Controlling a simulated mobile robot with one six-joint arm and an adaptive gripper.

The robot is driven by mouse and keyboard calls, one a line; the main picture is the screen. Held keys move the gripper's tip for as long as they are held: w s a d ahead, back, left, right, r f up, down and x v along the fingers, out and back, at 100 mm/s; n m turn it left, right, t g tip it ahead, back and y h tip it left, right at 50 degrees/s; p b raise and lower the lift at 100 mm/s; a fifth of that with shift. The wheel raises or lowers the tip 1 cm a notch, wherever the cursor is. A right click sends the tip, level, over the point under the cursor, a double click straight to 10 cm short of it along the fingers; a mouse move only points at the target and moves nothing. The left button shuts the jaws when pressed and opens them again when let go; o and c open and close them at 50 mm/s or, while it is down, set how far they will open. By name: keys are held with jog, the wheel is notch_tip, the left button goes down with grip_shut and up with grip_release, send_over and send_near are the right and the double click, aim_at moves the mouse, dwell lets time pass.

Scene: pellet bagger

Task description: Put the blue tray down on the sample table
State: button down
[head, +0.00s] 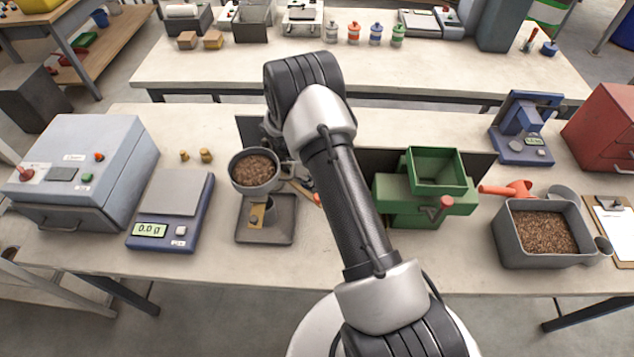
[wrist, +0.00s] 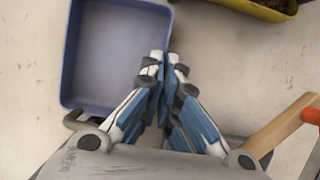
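In the wrist view the empty blue tray (wrist: 115,50) fills the upper left, above a pale surface. My gripper (wrist: 165,62) has its fingertips close together at the tray's right wall, one on each side of it, and appears shut on that wall. The gap under the tray cannot be judged. In the head view my arm hides the tray, and the gripper is mostly hidden too. Two pale-topped tables show there, a near one (head: 190,280) and a far one (head: 230,72); I cannot tell which is the sample table.
The near table carries a scale (head: 172,210), a pellet pot (head: 255,172), a green device (head: 425,185) and a grey pellet bin (head: 540,235). The wrist view shows a yellow container (wrist: 262,8) at upper right and a wooden handle (wrist: 280,128) at right. The far table's front is clear.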

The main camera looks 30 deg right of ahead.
jog(key=shift+r, duration=0.1)
jog(key=c, duration=1.8)
grip_release()
